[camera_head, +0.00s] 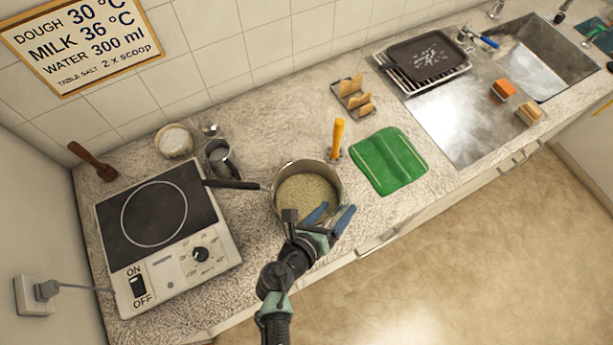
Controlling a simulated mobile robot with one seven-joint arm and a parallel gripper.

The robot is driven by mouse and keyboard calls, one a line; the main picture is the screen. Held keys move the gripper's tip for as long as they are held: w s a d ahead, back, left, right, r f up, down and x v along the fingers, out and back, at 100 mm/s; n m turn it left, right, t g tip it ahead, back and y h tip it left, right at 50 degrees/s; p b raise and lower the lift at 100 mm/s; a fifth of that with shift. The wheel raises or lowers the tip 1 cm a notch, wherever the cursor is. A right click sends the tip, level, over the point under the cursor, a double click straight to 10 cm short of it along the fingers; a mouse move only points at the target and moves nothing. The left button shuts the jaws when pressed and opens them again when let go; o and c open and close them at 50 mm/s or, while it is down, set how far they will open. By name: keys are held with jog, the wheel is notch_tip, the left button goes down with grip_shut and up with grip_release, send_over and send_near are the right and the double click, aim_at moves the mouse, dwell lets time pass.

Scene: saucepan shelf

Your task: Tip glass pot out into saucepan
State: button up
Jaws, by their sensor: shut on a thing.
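The saucepan (307,187) stands on the counter with its dark handle to the left. Pale grainy stuff covers its inside. My gripper (333,212) is at the pan's front right rim, and its blue fingers are spread around something I cannot make out clearly. Whether it touches the pan I cannot tell. I cannot make out the glass pot for certain.
A hob (225,245) lies left of the pan. A white-filled bowl (174,140) and a small shiny item (209,129) stand behind. A yellow-handled tool (338,138) and green cloth (388,160) are to the right. The counter's front edge is close to my arm.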

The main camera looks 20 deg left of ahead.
jog(key=d+m+y+b, duration=0.1)
jog(key=d+f+m+y+b, duration=0.1)
jog(key=b, duration=0.1)
jog(key=s+d+f+m+t+y+b, duration=0.1)
jog(key=d+b, duration=0.1)
jog(key=shift+d+f+m, duration=0.1)
jog(key=shift+f+m, duration=0.05)
jog(key=shift+m, duration=0.25)
jog(key=shift+w, duration=0.1)
dwell(0.4)
